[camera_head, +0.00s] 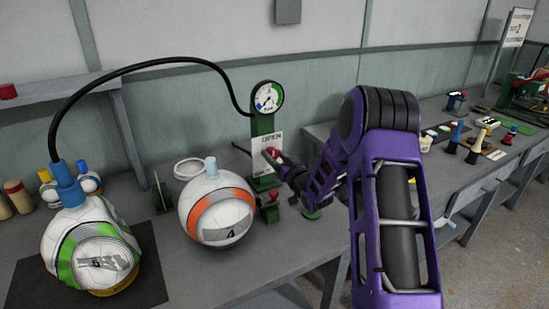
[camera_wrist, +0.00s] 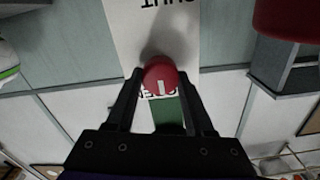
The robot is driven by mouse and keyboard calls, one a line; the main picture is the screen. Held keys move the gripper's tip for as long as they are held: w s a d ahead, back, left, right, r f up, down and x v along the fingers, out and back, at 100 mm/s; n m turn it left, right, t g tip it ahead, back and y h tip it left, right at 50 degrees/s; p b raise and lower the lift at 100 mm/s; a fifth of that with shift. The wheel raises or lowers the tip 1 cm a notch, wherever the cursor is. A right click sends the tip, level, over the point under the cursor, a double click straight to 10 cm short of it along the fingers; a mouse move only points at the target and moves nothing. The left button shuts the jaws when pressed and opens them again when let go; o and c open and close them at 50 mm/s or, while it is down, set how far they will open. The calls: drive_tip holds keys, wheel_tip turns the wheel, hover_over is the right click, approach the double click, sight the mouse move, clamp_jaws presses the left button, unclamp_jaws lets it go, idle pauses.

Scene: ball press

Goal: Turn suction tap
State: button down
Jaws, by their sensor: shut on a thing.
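The red tap knob (camera_head: 271,152) sits at the front of a white lettered plate (camera_head: 264,141) on a green stand, below a round pressure gauge (camera_head: 267,97). In the wrist view the red knob (camera_wrist: 160,76) shows between my two fingertips, with a white mark on its face. My gripper (camera_head: 276,162) reaches in from the right and is shut on the knob; it also shows in the wrist view (camera_wrist: 161,85). The plate (camera_wrist: 160,25) shows upside-down lettering behind the knob. The fingers hide part of the stand.
A black hose (camera_head: 150,62) runs from the gauge to a blue fitting (camera_head: 67,183) on a green and white ball (camera_head: 92,245). An orange and white ball (camera_head: 217,208) stands close left of the stand. A second red part (camera_head: 269,196) sits low beside the stand.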

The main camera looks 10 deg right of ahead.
drive_tip(key=n+b, duration=0.2)
drive_tip(key=b, duration=0.1)
drive_tip(key=shift+f+n, duration=0.25)
drive_tip(key=shift+n, duration=0.05)
drive_tip(key=n, duration=0.2)
drive_tip(key=n+b, duration=0.1)
drive_tip(key=n, duration=0.1)
drive_tip(key=shift+a+r+n, duration=0.1)
drive_tip(key=shift+r+n, duration=0.1)
drive_tip(key=shift+n, duration=0.1)
drive_tip(key=n, duration=1)
drive_tip(key=shift+a+f, duration=0.1)
drive_tip(key=shift+n, duration=0.3)
drive_tip(key=shift+c, duration=1.4)
unclamp_jaws()
drive_tip(key=shift+s, duration=0.1)
